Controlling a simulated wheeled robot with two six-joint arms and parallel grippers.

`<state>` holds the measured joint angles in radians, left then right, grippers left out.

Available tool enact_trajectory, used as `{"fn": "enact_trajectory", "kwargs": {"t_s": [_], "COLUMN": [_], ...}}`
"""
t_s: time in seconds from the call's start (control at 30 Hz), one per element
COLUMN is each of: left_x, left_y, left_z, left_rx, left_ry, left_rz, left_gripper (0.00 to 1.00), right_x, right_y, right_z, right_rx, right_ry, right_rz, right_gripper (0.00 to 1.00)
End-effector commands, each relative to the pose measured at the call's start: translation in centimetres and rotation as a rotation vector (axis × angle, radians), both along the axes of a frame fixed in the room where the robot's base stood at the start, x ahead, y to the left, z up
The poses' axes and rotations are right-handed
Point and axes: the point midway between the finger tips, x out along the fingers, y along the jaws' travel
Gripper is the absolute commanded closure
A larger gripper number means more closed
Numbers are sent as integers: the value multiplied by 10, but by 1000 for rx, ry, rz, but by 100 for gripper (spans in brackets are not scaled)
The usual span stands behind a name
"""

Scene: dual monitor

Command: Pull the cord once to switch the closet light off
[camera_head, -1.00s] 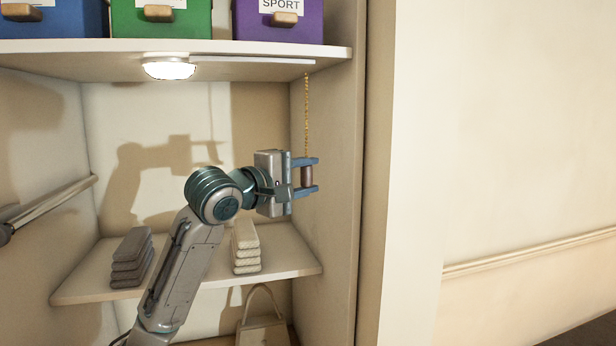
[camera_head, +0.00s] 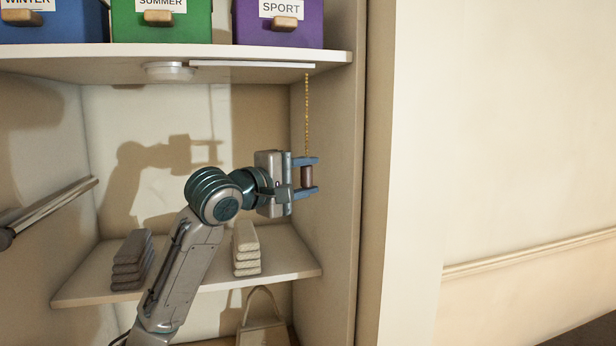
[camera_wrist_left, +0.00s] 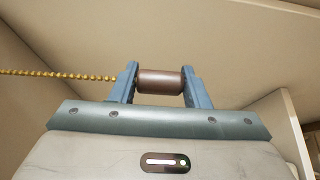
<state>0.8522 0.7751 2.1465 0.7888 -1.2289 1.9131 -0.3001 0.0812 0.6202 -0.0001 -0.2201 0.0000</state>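The closet light (camera_head: 169,71) is a round fixture under the top shelf, and it is dark. A gold bead cord (camera_head: 306,112) hangs from the shelf's underside near the right wall. A brown cylindrical pull handle (camera_head: 307,176) is at its lower end. My left gripper (camera_head: 308,175) is shut on the handle, one blue finger at each end of it. The left wrist view shows the handle (camera_wrist_left: 160,80) between both fingers, with the cord (camera_wrist_left: 60,75) running off to the left. My right gripper is not in view.
Blue, green and purple boxes (camera_head: 278,25) stand on the top shelf (camera_head: 200,59). Folded dark and light stacks (camera_head: 246,250) lie on the lower shelf (camera_head: 200,283), beside my arm. A rail (camera_head: 60,205) is at left and a bag (camera_head: 263,325) below. The closet side wall is close right of the gripper.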

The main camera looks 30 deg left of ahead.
Motion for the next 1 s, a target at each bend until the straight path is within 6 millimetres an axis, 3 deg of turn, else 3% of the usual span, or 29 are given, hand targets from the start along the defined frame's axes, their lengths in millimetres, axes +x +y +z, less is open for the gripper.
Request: {"fn": "enact_trajectory", "kwargs": {"t_s": [0.37,1.0], "left_x": [-2,-63], "left_y": [1,14], "left_z": [-1,-3], "left_rx": [1,3], "left_ry": [-1,-3], "left_rz": [1,2], "left_gripper": [45,45], "right_x": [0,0], "right_y": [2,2], "right_z": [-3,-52], "right_rx": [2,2], "right_ry": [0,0], "right_rz": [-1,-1], "right_gripper": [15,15]}}
